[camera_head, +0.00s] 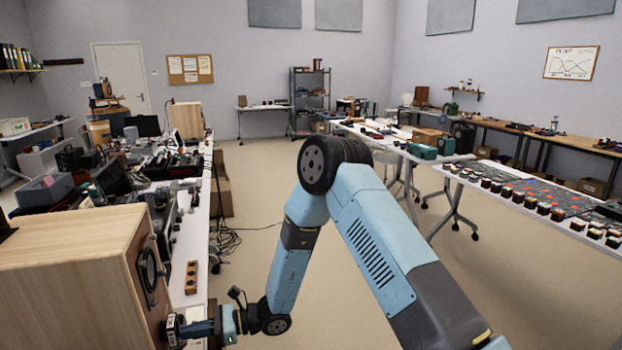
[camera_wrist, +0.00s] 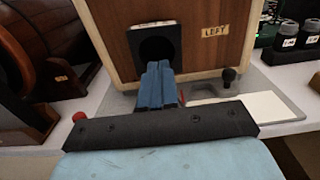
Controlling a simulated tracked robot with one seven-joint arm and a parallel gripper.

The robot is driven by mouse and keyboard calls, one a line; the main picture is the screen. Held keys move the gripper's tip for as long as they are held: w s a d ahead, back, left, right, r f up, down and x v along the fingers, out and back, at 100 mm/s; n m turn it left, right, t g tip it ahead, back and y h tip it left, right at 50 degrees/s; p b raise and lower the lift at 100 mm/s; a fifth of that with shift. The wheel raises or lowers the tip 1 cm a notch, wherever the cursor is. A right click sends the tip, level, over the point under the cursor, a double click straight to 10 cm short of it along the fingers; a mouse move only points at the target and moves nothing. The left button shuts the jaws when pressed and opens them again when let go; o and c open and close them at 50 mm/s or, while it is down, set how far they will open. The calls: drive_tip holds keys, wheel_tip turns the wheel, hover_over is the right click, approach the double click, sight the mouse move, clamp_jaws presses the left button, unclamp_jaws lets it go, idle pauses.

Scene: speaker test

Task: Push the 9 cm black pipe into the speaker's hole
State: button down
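The wooden speaker (camera_head: 75,270) stands at the lower left in the head view, its dark front panel facing right. In the wrist view, its brown front (camera_wrist: 205,55) carries a "LEFT" label and a black square plate with a round dark hole (camera_wrist: 157,48). My gripper (camera_wrist: 159,66) has its blue fingers together, pointing at the lower edge of the hole. In the head view, my gripper (camera_head: 188,329) is level beside a dark ring (camera_head: 171,331) at the speaker front. I cannot make out a separate black pipe; it may be inside the hole or hidden. Contact is unclear.
A wooden block with round dark holes (camera_head: 192,277) lies on the white bench right of the speaker. Dark equipment (camera_head: 113,180) crowds the bench behind. In the wrist view, a dark-knobbed object (camera_wrist: 229,77) stands right of my fingers. The floor (camera_head: 255,185) is mostly clear.

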drive_tip(key=shift+s+a, duration=0.2)
drive_tip(key=shift+a, duration=0.5)
idle(0.5)
drive_tip(key=v, duration=0.8)
idle(0.7)
